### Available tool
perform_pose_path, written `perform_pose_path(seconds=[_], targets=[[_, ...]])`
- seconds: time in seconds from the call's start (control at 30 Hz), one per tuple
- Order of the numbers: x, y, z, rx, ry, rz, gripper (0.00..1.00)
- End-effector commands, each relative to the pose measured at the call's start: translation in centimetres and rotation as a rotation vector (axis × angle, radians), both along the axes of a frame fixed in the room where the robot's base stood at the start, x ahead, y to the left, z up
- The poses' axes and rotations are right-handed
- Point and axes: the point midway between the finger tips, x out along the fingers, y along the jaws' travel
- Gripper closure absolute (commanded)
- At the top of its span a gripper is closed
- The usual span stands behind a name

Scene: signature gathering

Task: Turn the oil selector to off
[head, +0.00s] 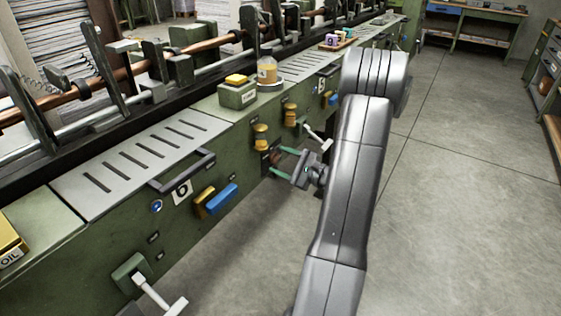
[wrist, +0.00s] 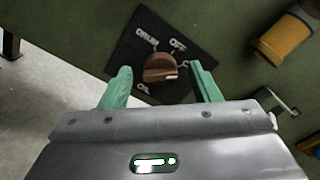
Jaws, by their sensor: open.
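The oil selector is a round brown knob (wrist: 160,68) on a black plate (wrist: 122,58) on the green machine front. In the wrist view the white labels DRUM and OFF show above it, and OIL at its lower left. The knob's white mark sits at its lower right, not at OFF. My gripper (wrist: 161,72) is open, its green fingers at the left and right of the knob; I cannot tell whether they touch it. In the head view my gripper (head: 279,162) is at the machine front, with the knob (head: 275,157) partly visible between the fingers.
A yellow-orange knob (wrist: 282,43) and a lever close to my gripper stand out from the panel. In the head view, a white-handled lever (head: 318,137) is just above my gripper. Farther left are a blue handle (head: 221,198) and another lever (head: 160,295). The floor at right is clear.

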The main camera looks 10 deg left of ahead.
Motion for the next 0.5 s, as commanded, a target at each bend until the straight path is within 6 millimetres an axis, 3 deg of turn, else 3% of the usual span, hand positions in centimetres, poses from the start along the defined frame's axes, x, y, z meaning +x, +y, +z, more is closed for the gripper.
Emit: perform_pose_path(seconds=[0.37,0.4,0.5], targets=[[0.28,0.77,0.01,0.001,0.0,-0.001,0.44],[0.28,0.76,0.01,0.001,0.0,-0.001,0.46],[0.27,0.75,0.01,0.001,0.0,-0.001,0.65]])
